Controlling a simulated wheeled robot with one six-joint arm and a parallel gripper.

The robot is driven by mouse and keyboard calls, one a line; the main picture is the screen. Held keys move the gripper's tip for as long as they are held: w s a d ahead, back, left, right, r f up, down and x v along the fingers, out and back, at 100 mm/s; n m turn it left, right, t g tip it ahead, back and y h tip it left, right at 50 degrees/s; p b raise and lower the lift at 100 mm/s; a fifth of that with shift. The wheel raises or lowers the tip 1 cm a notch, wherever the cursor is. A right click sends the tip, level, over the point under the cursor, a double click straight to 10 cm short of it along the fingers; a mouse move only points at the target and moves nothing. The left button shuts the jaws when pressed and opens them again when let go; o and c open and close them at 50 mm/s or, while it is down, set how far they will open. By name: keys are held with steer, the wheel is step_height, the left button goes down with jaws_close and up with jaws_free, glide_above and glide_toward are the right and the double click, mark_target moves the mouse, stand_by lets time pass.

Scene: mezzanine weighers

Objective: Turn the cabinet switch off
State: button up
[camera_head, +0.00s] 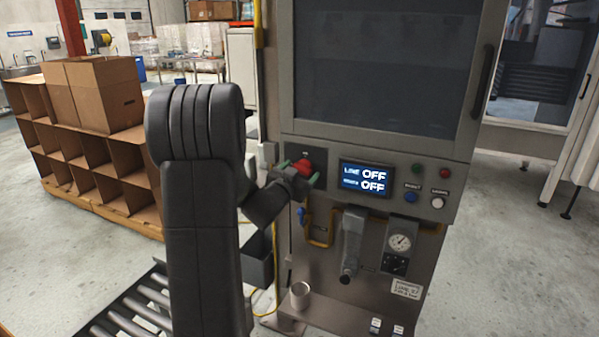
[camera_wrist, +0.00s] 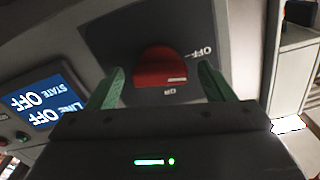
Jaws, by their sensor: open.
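The cabinet switch is a red rotary knob (camera_head: 303,166) on a dark plate at the left of the cabinet's (camera_head: 330,140) control panel. In the wrist view the red knob (camera_wrist: 160,68) sits between my gripper's (camera_wrist: 162,90) two green fingers, with a gap on each side. My gripper (camera_head: 298,172) is open around the knob in the head view. The wrist view is upside down and shows "OFF" and "ON" labels beside the knob. The display (camera_head: 364,179) reads "LINE OFF" and "STATE OFF"; it also shows in the wrist view (camera_wrist: 42,103).
Green, red, blue and white buttons (camera_head: 437,203) are right of the display. Below are a grey spout (camera_head: 351,245), a gauge (camera_head: 401,241) and a metal cup (camera_head: 300,295). A roller conveyor (camera_head: 125,318) and cardboard boxes (camera_head: 95,92) are at the left. Open floor lies at the right.

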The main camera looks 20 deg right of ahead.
steer(key=c, duration=1)
steer(key=shift+n+p, duration=0.7)
steer(key=shift+n, duration=0.7)
steer(key=o, duration=1)
steer(key=b+v, duration=0.2)
steer(key=v, duration=1.2)
steer(key=shift+d, duration=0.15)
